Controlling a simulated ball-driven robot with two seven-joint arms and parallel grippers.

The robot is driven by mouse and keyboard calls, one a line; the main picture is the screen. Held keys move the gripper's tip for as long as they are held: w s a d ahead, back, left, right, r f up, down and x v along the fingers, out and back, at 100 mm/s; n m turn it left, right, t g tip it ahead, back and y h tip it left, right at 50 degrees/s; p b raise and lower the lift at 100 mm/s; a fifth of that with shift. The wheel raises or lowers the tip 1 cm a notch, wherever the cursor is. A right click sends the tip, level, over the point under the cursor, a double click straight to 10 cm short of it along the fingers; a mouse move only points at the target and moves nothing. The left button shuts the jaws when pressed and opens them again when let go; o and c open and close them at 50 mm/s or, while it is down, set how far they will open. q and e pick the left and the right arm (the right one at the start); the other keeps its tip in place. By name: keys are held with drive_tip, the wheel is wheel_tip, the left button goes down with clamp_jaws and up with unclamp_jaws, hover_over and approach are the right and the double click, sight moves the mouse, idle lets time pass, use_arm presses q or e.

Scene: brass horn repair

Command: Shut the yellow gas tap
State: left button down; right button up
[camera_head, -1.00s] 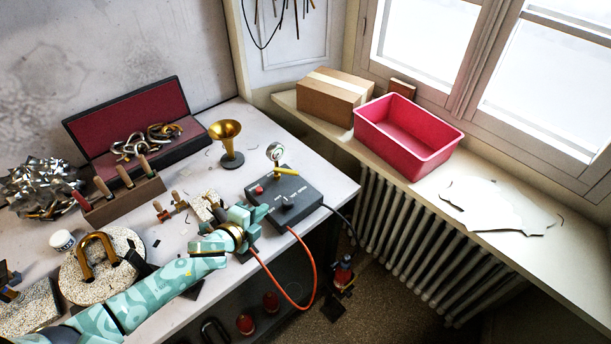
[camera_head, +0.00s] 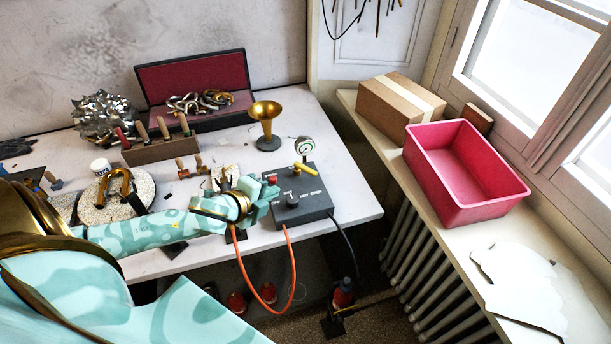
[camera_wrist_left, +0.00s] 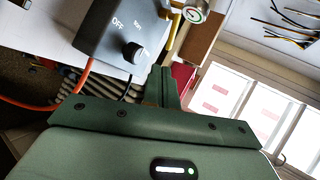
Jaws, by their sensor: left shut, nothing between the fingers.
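The yellow gas tap (camera_head: 305,168) is a short lever at the back of a dark grey control box (camera_head: 315,208), just below a round gauge (camera_head: 305,145). It also shows in the left wrist view (camera_wrist_left: 174,32), beside the box's OFF marking. The box has a black knob (camera_head: 292,200) and a red button. My left gripper (camera_head: 271,188) is shut and empty at the box's left side, apart from the tap in the picture. Its closed fingers (camera_wrist_left: 163,84) point towards the box and tap in the wrist view. My right gripper is not in view.
A brass horn bell (camera_head: 266,118) stands behind the box. An orange hose (camera_head: 240,262) and black cable hang off the table's front edge. A pink bin (camera_head: 470,205) and cardboard box (camera_head: 385,108) sit on the sill at right. Bare table lies right of the control box.

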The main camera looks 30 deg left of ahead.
use_arm(q)
drive_tip(key=b, duration=0.3)
approach(309, 173)
drive_tip(key=f, duration=0.1)
drive_tip(key=w+f, duration=0.1)
drive_tip(key=f, duration=0.1)
drive_tip(key=shift+f, duration=0.1)
drive_tip(key=w, duration=0.3)
drive_tip(key=shift+w+d+f, duration=0.15)
drive_tip(key=shift+w+d, duration=0.05)
drive_tip(key=shift+w, duration=0.55)
drive_tip(key=shift+d, duration=0.1)
drive_tip(key=shift+w+d+n+y, duration=0.1)
drive_tip(key=shift+n+y, duration=0.3)
